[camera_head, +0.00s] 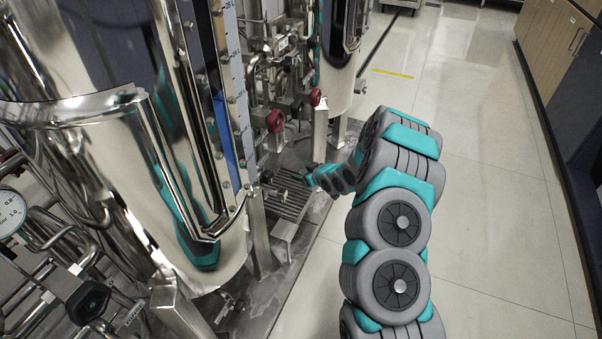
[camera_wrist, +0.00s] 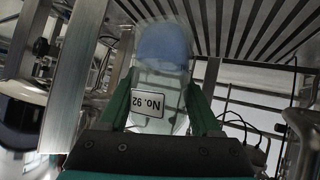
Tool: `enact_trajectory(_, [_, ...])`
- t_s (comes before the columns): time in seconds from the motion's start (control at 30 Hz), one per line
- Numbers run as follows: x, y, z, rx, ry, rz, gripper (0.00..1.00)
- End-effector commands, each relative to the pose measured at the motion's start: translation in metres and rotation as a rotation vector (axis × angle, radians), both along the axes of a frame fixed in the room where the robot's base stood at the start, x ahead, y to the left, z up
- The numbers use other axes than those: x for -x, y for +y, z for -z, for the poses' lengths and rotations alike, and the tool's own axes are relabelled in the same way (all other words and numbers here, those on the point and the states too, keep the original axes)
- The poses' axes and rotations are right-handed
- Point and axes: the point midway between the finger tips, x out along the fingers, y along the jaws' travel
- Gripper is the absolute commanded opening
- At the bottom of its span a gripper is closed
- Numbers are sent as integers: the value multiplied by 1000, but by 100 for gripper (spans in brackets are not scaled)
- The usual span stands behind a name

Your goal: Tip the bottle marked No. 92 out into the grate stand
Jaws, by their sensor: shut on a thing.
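My gripper (camera_wrist: 160,108) is shut on a clear bottle (camera_wrist: 152,78), one green finger on each side of it. The bottle's white label reads No. 92 and appears upside down in the wrist view. A blue part shows at the bottle's far end; I cannot tell whether it is liquid or a cap. The slatted grate stand (camera_wrist: 262,28) fills the top of the wrist view, beyond the bottle. In the head view the grate stand (camera_head: 288,203) is low on the floor, just left of my gripper (camera_head: 306,176). The bottle is not clearly visible there.
A large shiny steel tank (camera_head: 110,150) stands at the left, with a second tank (camera_head: 340,60) behind. Pipes and red valve knobs (camera_head: 275,121) crowd the space behind the grate. Metal posts (camera_wrist: 75,75) flank the bottle in the wrist view. Open floor (camera_head: 490,190) lies to the right.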

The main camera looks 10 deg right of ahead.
Motion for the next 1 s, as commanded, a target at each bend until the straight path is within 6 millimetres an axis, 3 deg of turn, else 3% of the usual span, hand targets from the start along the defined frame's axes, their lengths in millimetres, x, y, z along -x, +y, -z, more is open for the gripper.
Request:
enact_trajectory(0.2, [1,-3,16,74,9,-3,0])
enact_trajectory(0.57, [1,-8,20,146,17,-2,0])
enact_trajectory(0.77, [2,-2,9,141,16,2,0])
enact_trajectory(1.0, [16,26,-36,121,15,24,0])
